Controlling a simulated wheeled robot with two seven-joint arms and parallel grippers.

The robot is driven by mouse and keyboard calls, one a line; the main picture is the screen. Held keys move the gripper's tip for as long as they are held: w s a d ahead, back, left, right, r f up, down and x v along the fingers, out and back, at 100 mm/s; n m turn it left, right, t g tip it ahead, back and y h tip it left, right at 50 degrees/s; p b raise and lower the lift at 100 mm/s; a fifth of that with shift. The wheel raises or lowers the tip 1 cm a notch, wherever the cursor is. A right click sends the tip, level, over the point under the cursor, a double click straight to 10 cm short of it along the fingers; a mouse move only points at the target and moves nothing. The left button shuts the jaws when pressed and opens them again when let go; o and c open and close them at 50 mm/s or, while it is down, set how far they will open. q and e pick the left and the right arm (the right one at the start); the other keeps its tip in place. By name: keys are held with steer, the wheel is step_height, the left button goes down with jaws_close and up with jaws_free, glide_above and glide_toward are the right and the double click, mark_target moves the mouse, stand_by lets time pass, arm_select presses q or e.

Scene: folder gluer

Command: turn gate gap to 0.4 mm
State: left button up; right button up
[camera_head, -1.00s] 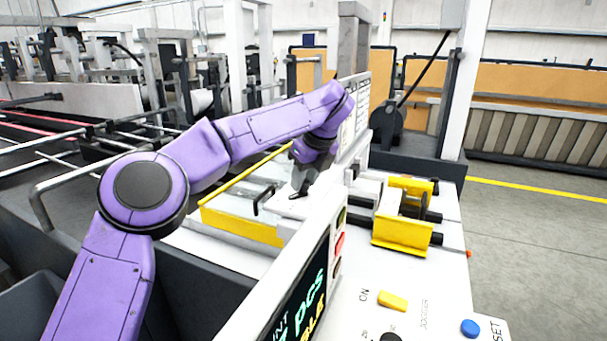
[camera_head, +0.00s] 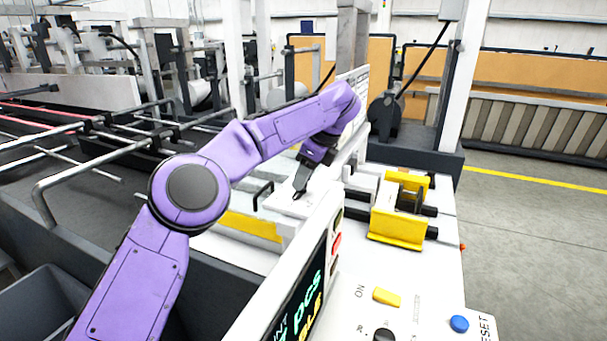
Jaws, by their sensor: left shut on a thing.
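My left arm comes in from the left. Its dark gripper (camera_head: 301,186) points down at a small white plate (camera_head: 283,204) behind the control panel. The gripper is shut on a small part at this plate, which the fingers mostly hide. It lies where a gate gap knob could be, but I cannot read any scale or gap value. A small black bent handle (camera_head: 263,194) stands just left of the fingers. My right gripper is not in view.
The white control panel with a dark display (camera_head: 303,300) stands in front. A yellow clamp block (camera_head: 397,228) is to the right. A yellow switch (camera_head: 387,297), black knob (camera_head: 384,335) and blue button (camera_head: 459,324) lie on the near surface. Open floor is at right.

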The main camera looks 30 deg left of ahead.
arm_select(q)
steer(key=o, duration=1)
steer(key=shift+o, duration=0.2)
steer(key=p+v, duration=0.5)
steer(key=v, duration=0.5)
steer(key=shift+r+p, duration=0.25)
steer(key=shift+p, duration=0.05)
